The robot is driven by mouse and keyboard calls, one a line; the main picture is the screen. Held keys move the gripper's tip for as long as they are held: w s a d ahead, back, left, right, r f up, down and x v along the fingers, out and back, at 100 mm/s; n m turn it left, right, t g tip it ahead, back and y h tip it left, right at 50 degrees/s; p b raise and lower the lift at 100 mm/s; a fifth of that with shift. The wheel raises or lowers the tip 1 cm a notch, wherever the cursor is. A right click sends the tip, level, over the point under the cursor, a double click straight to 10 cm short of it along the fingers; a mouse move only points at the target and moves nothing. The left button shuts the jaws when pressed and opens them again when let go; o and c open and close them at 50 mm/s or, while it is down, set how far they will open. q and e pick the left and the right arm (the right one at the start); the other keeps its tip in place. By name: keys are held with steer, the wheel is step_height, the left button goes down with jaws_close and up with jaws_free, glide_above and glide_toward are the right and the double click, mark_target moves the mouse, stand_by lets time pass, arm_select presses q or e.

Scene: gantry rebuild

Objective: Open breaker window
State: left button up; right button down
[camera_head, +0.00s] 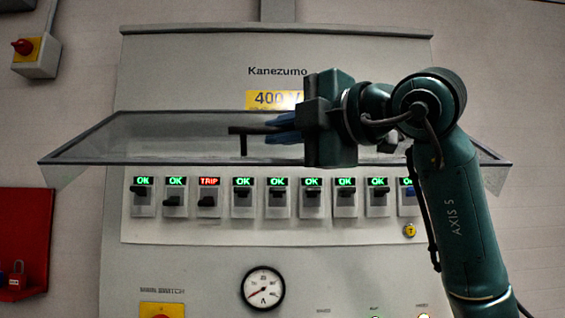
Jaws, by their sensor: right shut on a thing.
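The breaker window (90,145), a clear pane in a dark frame, is swung up and juts out from the grey cabinet above the row of breakers. Its black handle (243,135) shows near the middle of the pane. My right gripper (282,128) is shut on the handle, its blue fingers at the handle's right part. The gripper body hides that end of the handle and part of the pane. My left gripper is out of view.
Several breakers read green OK below the window; one breaker (208,199) reads red TRIP. A round gauge (263,288) sits below. A red-knobbed yellow switch box (35,58) and a red lock board (22,240) are on the left wall.

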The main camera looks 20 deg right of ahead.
arm_select(q)
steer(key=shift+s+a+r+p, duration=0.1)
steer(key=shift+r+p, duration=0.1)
steer(key=shift+p, duration=0.45)
arm_select(e)
steer(key=shift+s+r+m+g+h, duration=0.1)
steer(key=shift+r+m+g+h, duration=0.25)
steer(key=shift+r, duration=1.2)
steer(key=shift+w+r+m+g+h, duration=0.1)
steer(key=shift+r+m+g, duration=0.45)
steer(key=shift+r, duration=0.95)
steer(key=shift+s+r+m+g+h, duration=0.1)
steer(key=shift+r+m+g+h, duration=0.25)
steer(key=shift+r, duration=1.2)
steer(key=c, duration=1.5)
jaws_free()
steer(key=shift+y, duration=0.3)
arm_select(q)
steer(key=b, duration=0.2)
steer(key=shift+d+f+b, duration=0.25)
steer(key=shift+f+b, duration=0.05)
arm_select(e)
steer(key=v, duration=1.3)
steer(key=shift+r, duration=0.2)
